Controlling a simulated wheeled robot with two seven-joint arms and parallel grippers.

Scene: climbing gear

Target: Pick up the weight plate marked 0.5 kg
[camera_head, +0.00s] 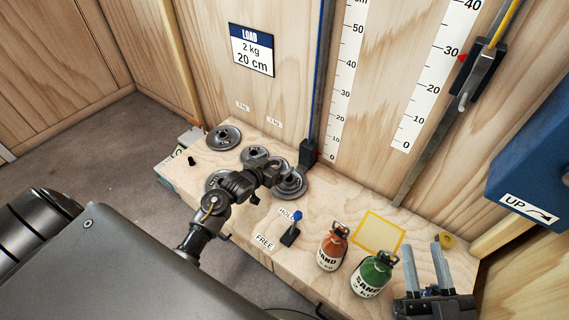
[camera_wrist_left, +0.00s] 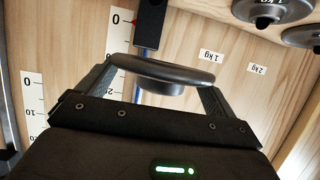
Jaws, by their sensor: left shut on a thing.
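My left gripper (camera_head: 270,172) is over the bench among the dark round weight plates. In the left wrist view, my left gripper (camera_wrist_left: 160,80) is shut on a dark round plate (camera_wrist_left: 165,72), seen nearly edge-on between its fingers. No marking can be read on this plate. My right gripper (camera_head: 426,267) is open and empty at the right.
An orange sand bottle (camera_head: 332,248) and a green one (camera_head: 373,275) stand on the bench (camera_head: 330,205), left of my right gripper. A blue-knobbed lever (camera_head: 292,230) is between HOLD and FREE labels. A yellow outlined square (camera_head: 379,232) is clear.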

